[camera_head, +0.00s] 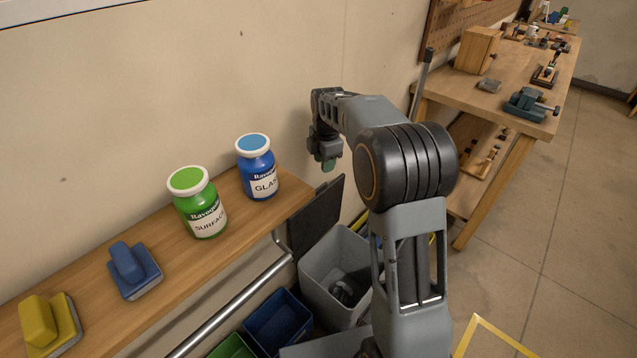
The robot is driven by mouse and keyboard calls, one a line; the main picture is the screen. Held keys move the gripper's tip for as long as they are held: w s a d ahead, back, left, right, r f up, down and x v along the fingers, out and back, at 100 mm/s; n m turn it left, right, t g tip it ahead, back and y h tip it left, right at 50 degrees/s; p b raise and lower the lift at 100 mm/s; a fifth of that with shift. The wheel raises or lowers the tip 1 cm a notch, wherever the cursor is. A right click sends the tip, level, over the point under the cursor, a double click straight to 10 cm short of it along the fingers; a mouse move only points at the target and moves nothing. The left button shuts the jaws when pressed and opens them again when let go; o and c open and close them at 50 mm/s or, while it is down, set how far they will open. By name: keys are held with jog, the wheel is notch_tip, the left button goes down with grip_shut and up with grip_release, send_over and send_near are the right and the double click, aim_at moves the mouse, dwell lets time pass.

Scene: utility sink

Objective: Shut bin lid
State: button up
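A grey bin (309,267) stands on the floor beyond the end of the wooden shelf. Its top is open and some dark items show inside. A dark lid panel (317,216) stands raised, nearly upright, at the bin's back by the wall. My gripper (328,164) hangs above the raised lid and points down, apparently apart from it. The fingertips look small and greenish, and I cannot tell whether they are open or closed. My arm hides the right part of the bin.
The shelf (110,285) holds a green bottle (203,207), a blue bottle (259,170), a blue brush (134,270) and a yellow brush (48,325). A blue bin (278,325) and a green bin (232,347) stand nearby. A workbench (500,85) is at right; open floor lies before it.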

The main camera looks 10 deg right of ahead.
aim_at(319, 188)
jog(key=w+f+n, duration=0.1)
jog(key=f, duration=0.4)
jog(key=w+f+n, duration=0.2)
jog(key=f, duration=0.3)
jog(key=w+f+n, duration=0.1)
jog(key=f, duration=0.4)
jog(key=shift+w+a+f, duration=0.2)
jog(key=shift+w+f, duration=0.15)
grip_shut()
